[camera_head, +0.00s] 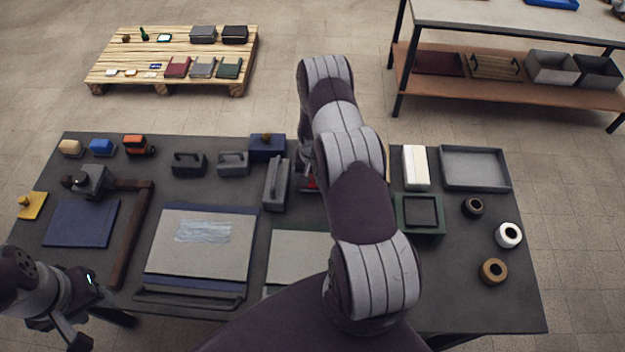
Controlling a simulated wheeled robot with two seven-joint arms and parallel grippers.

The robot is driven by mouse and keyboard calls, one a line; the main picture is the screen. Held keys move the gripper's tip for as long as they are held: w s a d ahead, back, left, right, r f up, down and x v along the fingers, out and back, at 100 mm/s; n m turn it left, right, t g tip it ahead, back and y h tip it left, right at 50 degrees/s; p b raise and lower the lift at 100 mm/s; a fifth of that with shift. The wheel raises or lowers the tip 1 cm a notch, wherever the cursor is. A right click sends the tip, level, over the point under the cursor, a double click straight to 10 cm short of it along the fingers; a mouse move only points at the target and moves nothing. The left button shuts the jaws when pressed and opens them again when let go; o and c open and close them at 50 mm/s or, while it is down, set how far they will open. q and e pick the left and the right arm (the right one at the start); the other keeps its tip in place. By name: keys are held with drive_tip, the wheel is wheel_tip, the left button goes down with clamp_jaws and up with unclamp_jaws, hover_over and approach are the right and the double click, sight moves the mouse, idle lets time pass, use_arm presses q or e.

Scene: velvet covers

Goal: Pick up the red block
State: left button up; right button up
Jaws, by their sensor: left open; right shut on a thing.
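A small bit of the red block (312,183) shows at the back middle of the dark table, just left of my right arm. My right arm reaches forward over the table and hides most of the block and most of my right gripper (306,178), which is shut on it. I cannot tell whether the block touches the table. My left gripper (100,328) is at the lower left, by the table's front edge, open and empty, well away from the block.
The dark table (457,305) holds a grey handled tool (276,184) close left of the red block, a blue block with a knob (267,147), a covered board (201,245), a green-framed box (419,214), a grey tray (474,168) and several rolls (493,271). A pallet (100,72) stands behind.

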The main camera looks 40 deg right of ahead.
wheel_tip(320, 180, up, 2)
drive_tip(key=shift+r+b, duration=0.25)
drive_tip(key=shift+b, duration=0.4)
drive_tip(key=s+d+r+b, duration=0.3)
drive_tip(key=s+r, duration=0.4)
drive_tip(key=s, duration=0.4)
drive_tip(key=shift+d+r, duration=0.3)
drive_tip(key=shift+d, duration=0.05)
